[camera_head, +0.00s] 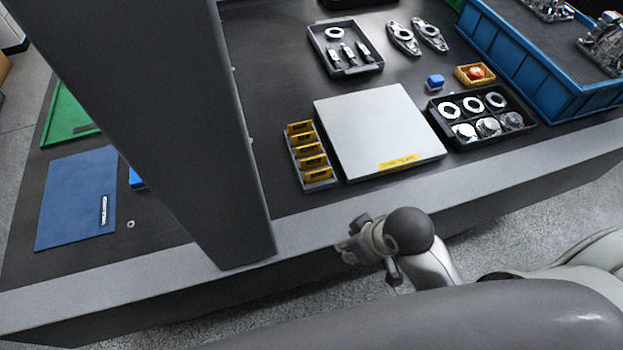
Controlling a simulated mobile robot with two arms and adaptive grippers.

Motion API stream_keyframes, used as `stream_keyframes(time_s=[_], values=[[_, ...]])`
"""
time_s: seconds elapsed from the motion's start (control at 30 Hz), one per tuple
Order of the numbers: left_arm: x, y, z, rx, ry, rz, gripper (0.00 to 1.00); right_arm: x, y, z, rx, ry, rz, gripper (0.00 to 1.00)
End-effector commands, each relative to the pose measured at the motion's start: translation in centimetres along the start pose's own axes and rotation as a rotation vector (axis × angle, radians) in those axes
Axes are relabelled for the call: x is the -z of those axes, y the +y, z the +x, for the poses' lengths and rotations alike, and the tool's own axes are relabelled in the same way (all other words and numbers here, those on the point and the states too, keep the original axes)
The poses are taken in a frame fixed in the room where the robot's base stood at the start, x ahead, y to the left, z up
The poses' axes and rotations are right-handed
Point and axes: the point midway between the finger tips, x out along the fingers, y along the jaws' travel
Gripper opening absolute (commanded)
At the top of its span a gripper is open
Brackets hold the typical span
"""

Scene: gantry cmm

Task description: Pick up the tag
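Several yellow tag-like pieces stand in a row in a narrow grey rack (320,186) on the dark table, just left of the light grey square plate (375,130). The nearest yellow piece (318,174) is at the rack's front end. I cannot tell which piece is the task's tag. A yellow label (398,163) lies on the plate's front edge. My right gripper (362,254) is in front of the table's front edge, right of and nearer than the rack, apart from it. Its fingers are small and partly hidden, so their opening is unclear. My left gripper is out of view.
A large dark upright column (160,110) blocks the table's left middle. A blue mat (75,205) lies left of it. A black tray (312,35), a black ring tray (529,124), an orange box (460,80) and a blue crate (560,95) surround the plate.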

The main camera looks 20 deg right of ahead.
Motion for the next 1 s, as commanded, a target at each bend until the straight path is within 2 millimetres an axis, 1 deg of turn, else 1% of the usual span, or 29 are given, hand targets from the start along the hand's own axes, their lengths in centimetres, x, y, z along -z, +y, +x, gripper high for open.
stream_keyframes(time_s=[0.03,0.3,0.37,0.47,0.57,0.67,0.73,0.9,1.0], values=[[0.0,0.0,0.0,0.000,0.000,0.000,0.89,0.9,-0.2,0.3,0.019,0.006,-0.050,0.29],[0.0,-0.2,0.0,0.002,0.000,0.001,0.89,5.7,-1.4,2.1,0.143,0.034,-0.346,0.29],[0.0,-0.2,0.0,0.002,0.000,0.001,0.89,7.0,-1.4,2.5,0.172,0.036,-0.429,0.29],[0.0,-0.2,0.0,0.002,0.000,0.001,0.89,9.1,-0.9,3.0,0.221,0.034,-0.579,0.29],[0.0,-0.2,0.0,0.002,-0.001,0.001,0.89,11.1,0.3,3.1,0.267,0.024,-0.719,0.29],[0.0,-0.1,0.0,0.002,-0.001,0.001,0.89,12.9,2.1,2.8,0.306,0.013,-0.838,0.29],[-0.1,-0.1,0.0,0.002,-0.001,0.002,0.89,14.3,3.6,2.3,0.329,0.005,-0.909,0.29],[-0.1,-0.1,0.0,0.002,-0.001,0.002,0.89,17.2,7.9,0.2,0.374,0.000,-1.027,0.29],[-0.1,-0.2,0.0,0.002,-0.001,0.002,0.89,18.6,9.9,-1.2,0.392,0.008,-1.063,0.29]])
